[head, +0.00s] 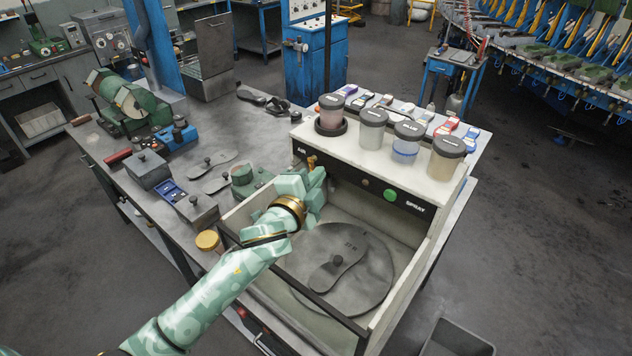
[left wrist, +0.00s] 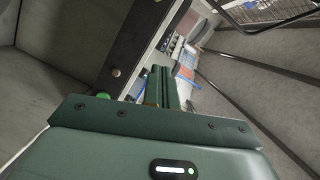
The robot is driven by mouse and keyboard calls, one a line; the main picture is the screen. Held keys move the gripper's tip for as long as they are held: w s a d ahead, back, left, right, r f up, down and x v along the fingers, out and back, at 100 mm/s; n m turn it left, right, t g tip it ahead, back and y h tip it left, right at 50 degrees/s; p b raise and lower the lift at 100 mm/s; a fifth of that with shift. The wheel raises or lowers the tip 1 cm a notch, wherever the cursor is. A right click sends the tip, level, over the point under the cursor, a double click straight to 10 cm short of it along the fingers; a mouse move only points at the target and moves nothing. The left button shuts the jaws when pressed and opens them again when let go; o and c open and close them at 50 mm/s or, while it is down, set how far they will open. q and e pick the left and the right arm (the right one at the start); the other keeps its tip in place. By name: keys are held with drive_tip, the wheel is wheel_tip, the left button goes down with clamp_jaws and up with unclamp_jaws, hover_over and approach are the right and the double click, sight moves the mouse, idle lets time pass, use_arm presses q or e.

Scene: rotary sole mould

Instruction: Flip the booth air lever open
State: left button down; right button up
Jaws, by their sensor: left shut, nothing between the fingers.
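The spray booth (head: 395,187) has a dark front panel with an AIR label at its left end. A small brass air lever (head: 311,162) stands up beside that label. My left gripper (head: 318,180) is right by the lever, just below it in the head view; I cannot tell whether they touch. Its fingers are shut and empty. In the left wrist view the closed fingers (left wrist: 166,88) point along the dark panel (left wrist: 135,40), and the lever cannot be made out clearly. My right gripper is not in view.
A green button (head: 390,195) and a SPRAY label are farther right on the panel. Several lidded jars (head: 372,130) stand on the booth top. A round turntable (head: 370,270) with a sole plate lies inside the booth. The bench at left holds tools and blocks.

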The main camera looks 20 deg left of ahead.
use_arm(q)
drive_tip(key=s+d+r, duration=0.1)
drive_tip(key=s+r, duration=0.1)
drive_tip(key=s, duration=0.3)
drive_tip(key=shift+s+d+r, duration=0.2)
drive_tip(key=shift+d, duration=0.05)
